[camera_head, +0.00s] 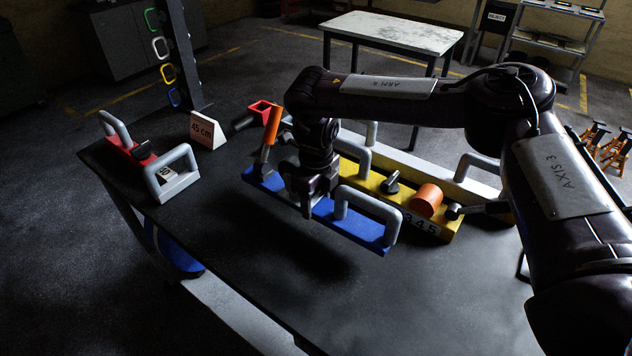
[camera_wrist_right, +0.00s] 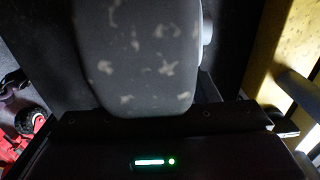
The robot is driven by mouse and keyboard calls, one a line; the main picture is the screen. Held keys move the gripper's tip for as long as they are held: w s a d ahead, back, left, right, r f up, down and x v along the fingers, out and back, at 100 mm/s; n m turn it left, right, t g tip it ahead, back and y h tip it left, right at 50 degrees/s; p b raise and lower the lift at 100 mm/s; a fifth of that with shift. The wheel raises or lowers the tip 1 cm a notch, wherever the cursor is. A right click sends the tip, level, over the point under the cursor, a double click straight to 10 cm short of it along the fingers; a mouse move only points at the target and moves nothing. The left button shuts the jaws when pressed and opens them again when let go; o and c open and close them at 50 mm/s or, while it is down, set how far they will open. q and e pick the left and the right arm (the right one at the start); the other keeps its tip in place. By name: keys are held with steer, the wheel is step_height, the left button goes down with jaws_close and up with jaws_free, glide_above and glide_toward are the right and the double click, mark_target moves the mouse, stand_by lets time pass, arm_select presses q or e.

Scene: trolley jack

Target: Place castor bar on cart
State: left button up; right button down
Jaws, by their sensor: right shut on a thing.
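My right gripper (camera_head: 307,203) comes down over a blue bar (camera_head: 366,232) and hides its middle. The bar has a grey handle (camera_head: 369,202) near its right end and an orange handle (camera_head: 270,133) beside its left end. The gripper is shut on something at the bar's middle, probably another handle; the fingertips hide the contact. A dark shadow on the table suggests the bar is held above it. In the right wrist view, a speckled grey piece (camera_wrist_right: 140,55) fills the middle. No label marks a castor bar or cart. My left gripper is not visible.
A yellow bar (camera_head: 392,200) with an orange cylinder (camera_head: 426,200) lies behind the blue bar. Grey-handled blocks (camera_head: 172,182) and a "45 cm" sign (camera_head: 207,130) stand at left on the dark table (camera_head: 400,310), whose front is clear. A white-topped table (camera_head: 395,32) and shelving (camera_head: 560,45) stand behind.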

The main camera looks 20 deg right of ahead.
mark_target(316, 223)
steer(key=shift+w+f+p, duration=0.1)
steer(key=shift+f+p, duration=0.2)
steer(key=shift+f, duration=2)
steer(key=c, duration=0.5)
jaws_free()
step_height(316, 223, up, 12)
steer(key=shift+b, duration=0.65)
